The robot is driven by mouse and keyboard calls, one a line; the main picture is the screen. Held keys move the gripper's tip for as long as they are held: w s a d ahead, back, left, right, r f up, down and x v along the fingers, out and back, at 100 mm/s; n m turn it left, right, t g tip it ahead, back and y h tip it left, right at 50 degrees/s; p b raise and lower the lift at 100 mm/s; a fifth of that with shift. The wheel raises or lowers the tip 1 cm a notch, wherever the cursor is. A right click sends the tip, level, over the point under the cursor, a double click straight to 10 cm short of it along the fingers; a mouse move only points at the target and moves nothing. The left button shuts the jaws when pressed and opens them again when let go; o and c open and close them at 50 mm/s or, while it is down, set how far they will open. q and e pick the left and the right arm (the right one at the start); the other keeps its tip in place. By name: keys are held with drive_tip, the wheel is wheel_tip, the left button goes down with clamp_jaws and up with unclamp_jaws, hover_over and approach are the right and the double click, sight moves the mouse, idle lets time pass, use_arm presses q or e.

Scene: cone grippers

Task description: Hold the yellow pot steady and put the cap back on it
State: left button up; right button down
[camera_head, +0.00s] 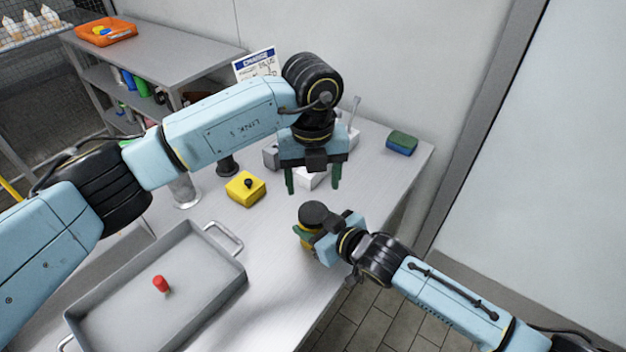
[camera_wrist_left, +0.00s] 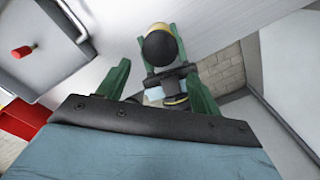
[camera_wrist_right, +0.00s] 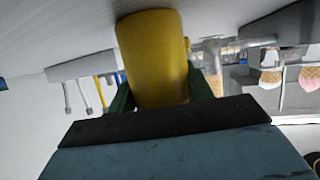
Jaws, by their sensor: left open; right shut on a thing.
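The yellow pot (camera_head: 304,214) is in my right gripper (camera_head: 308,238), near the table's front right edge. In the right wrist view the pot (camera_wrist_right: 154,58) stands between the green fingers, which are shut on its sides. A round black cap (camera_head: 313,211) sits on top of the pot; the left wrist view shows the cap (camera_wrist_left: 158,48) from above with a yellow rim behind it. Whether it is fully seated I cannot tell. My left gripper (camera_head: 313,184) is open and empty, just above and behind the cap, apart from it in the head view.
A grey tray (camera_head: 215,285) with a red peg (camera_head: 161,284) lies front left. A yellow block with a black knob (camera_head: 246,189) stands left of the grippers. A blue-green sponge (camera_head: 402,143) lies at the back right. White and grey items (camera_head: 308,180) stand behind my left gripper.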

sight(314, 212)
drive_tip(key=shift+s+f, duration=0.1)
use_arm(q)
drive_tip(key=shift+f, duration=4.05)
drive_tip(key=c, duration=0.8)
drive_tip(key=m, duration=0.3)
drive_tip(key=shift+d, duration=0.1)
drive_tip(key=o, duration=1.1)
drive_tip(key=shift+c, duration=0.2)
